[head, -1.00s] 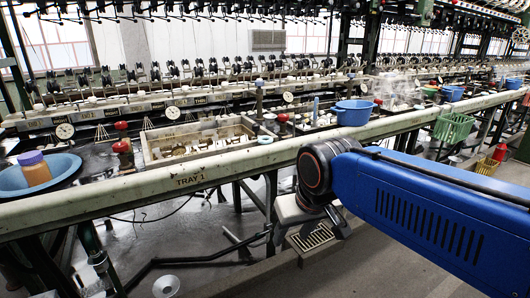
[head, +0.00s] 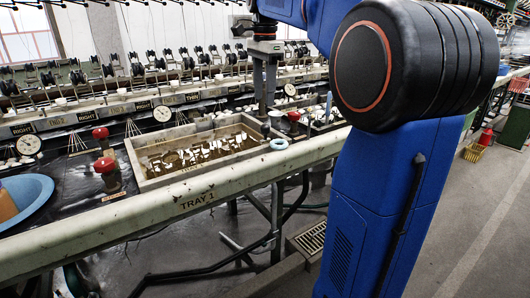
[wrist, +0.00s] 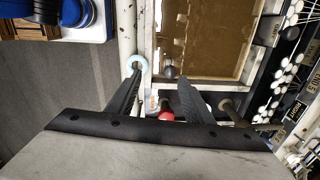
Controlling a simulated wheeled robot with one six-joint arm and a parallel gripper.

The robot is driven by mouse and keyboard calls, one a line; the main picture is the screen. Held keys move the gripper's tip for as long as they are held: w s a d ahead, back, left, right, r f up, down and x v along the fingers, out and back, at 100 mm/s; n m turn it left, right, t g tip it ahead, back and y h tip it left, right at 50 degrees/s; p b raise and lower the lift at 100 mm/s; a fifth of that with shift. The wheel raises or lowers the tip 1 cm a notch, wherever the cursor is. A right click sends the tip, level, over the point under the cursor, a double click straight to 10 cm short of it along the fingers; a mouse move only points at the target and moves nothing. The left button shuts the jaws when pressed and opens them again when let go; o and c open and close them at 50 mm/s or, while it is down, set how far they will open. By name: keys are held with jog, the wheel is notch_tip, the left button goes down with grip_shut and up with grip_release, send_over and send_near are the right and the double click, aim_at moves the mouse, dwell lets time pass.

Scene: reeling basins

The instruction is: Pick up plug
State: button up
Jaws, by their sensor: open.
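A dark round-topped piece (wrist: 170,72), which looks like the plug, stands at the near corner of a basin of brown water (wrist: 158,30). In the wrist view it shows between and beyond the two fingertips. My gripper (wrist: 160,80) is open, with nothing seen held in it. In the head view my gripper (head: 264,110) points down over the right end of the same basin, by that corner. The lower part of the plug is hidden, and I cannot tell how far above it the fingertips are.
A pale blue ring (head: 279,144) lies on the near ledge by the corner. A red knob (head: 293,116) stands to the right, close to my gripper. Two more red knobs (head: 102,135) and a blue bowl (head: 28,200) are at left. The rail marked TRAY 1 (head: 195,200) runs in front.

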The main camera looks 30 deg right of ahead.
jog(key=w+d+m, duration=0.2)
send_over(265, 136)
notch_tip(265, 136, down, 10)
jog(key=shift+s+d+f, duration=0.1)
jog(key=shift+s+f, duration=0.05)
jog(key=shift+w+d+f, duration=0.1)
jog(key=shift+w+f, duration=0.1)
jog(key=shift+f, duration=1.3)
jog(key=shift+w+f, duration=0.15)
jog(key=shift+f, duration=1.3)
jog(key=c, duration=1)
